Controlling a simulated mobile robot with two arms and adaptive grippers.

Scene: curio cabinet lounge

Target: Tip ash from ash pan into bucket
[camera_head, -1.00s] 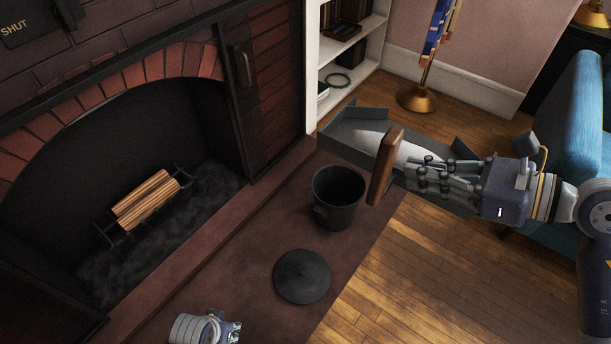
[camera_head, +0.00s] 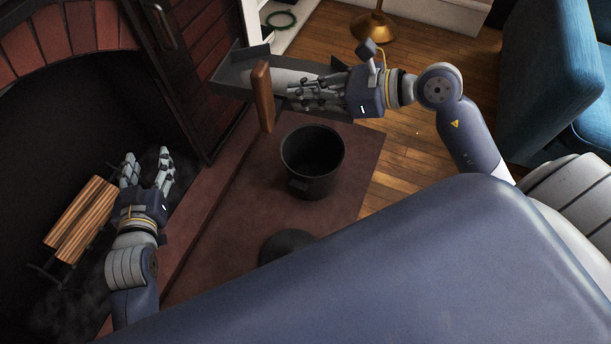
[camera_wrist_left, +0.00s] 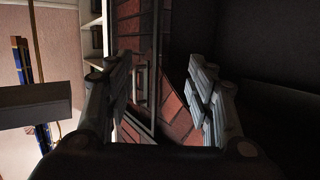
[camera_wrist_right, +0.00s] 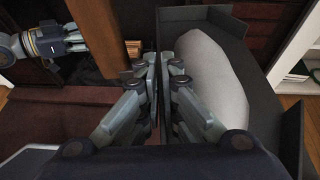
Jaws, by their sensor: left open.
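The ash pan (camera_head: 233,75) is a grey metal tray with pale ash (camera_wrist_right: 205,75) in it and a wooden handle (camera_head: 263,95). My left gripper (camera_head: 147,168) is open and empty at the fireplace opening, left of the bucket. It also shows in the left wrist view (camera_wrist_left: 160,85).
A round black lid (camera_head: 287,246) lies on the hearth (camera_head: 225,205) in front of the bucket, partly hidden by my own body. Split logs (camera_head: 82,218) rest on a grate in the fireplace. A brass lamp base (camera_head: 373,25) and a blue armchair (camera_head: 555,85) stand beyond.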

